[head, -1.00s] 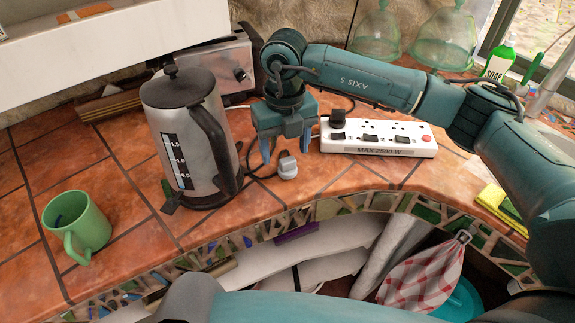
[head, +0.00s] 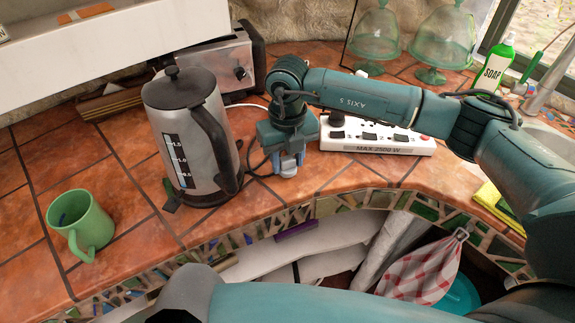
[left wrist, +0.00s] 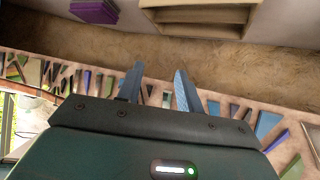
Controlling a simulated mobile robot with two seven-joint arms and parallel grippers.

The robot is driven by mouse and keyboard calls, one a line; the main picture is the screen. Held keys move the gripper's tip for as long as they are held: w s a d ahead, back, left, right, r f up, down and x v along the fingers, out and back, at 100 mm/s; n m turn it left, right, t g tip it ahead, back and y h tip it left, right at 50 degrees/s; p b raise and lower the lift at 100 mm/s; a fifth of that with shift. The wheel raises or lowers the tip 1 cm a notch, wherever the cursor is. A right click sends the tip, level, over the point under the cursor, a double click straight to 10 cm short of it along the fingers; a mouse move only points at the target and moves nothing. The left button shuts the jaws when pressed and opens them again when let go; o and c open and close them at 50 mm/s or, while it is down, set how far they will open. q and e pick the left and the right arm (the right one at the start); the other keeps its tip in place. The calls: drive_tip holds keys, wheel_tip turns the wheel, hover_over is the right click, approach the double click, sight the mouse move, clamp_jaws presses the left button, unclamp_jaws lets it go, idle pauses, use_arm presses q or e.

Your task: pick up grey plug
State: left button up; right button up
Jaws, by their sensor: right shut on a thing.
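The grey plug (head: 288,169) is at the counter's front part, just right of the kettle, with a dark cord running toward the kettle. My right gripper (head: 287,160) points down over it and is shut on it, with blue fingers on either side. Its upper part is hidden by the gripper, and I cannot tell whether it touches the tiles. My left gripper (left wrist: 158,70) shows in the left wrist view with its two blue fingers apart and nothing between them.
A metal kettle (head: 188,140) stands close left of the right gripper. A white power strip (head: 385,146) with a black plug (head: 337,117) lies close right. A green mug (head: 80,222) stands at left, a toaster (head: 232,68) behind. Bare tiles lie in front of the strip.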

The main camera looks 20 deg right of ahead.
drive_tip(key=shift+c, duration=1.1)
